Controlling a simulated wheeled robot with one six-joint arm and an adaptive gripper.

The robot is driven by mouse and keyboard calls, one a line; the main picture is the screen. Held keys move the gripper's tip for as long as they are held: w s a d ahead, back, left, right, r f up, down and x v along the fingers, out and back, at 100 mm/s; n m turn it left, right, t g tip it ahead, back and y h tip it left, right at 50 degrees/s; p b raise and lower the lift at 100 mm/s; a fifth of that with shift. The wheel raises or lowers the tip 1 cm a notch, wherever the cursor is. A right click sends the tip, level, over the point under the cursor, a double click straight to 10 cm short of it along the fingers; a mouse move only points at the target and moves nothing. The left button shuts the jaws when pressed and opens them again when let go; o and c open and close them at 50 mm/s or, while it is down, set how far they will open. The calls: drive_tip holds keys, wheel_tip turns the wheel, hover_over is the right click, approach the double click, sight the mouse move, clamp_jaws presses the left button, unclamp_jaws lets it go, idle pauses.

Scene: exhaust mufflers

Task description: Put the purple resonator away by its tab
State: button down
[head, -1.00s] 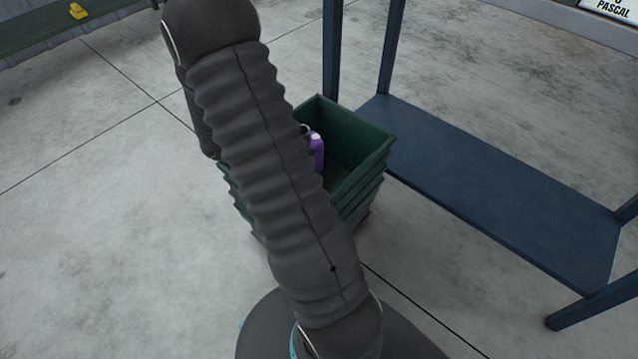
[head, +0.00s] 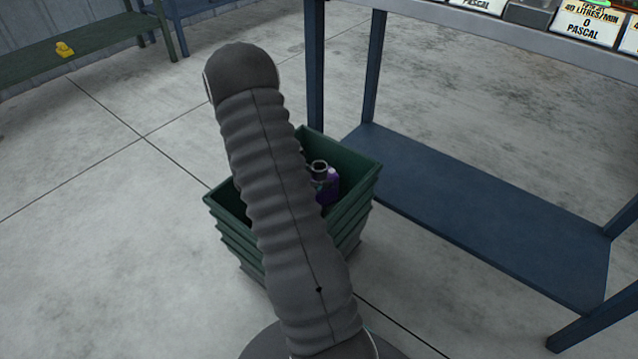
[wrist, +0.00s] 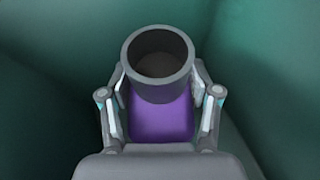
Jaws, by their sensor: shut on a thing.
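The purple resonator (wrist: 160,118) is in my gripper (wrist: 160,105) in the wrist view, with its dark round pipe end toward the camera. The two fingers sit on either side of it. Green bin walls surround it. In the head view the resonator (head: 331,188) shows inside the green bin (head: 352,212), below the rim, its grey pipe ring upward. My arm hides part of the bin and my gripper there. I cannot make out the tab, or whether the resonator touches the bin's floor.
A blue bench (head: 480,210) with a low shelf stands to the right of the bin, with labelled cards (head: 590,22) on its top. The concrete floor on the left is clear.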

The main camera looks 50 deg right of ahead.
drive_tip(key=shift+f, duration=1.1)
drive_tip(key=shift+f, duration=0.1)
drive_tip(key=shift+c, duration=1.2)
unclamp_jaws()
drive_tip(key=shift+f, duration=0.1)
drive_tip(key=shift+r, duration=0.25)
drive_tip(key=v, duration=1.2)
drive_tip(key=s+a+r+m+t+y, duration=0.4)
drive_tip(key=s+a+r+m+y, duration=0.2)
drive_tip(key=s+a+r, duration=0.3)
drive_tip(key=s+a+r+m+t+y, duration=0.5)
drive_tip(key=s+a+r+m, duration=0.3)
drive_tip(key=a+r, duration=0.8)
drive_tip(key=shift+s+a+r+y+p, duration=0.35)
drive_tip(key=shift+s+a+y, duration=0.1)
drive_tip(key=shift+a+y, duration=0.45)
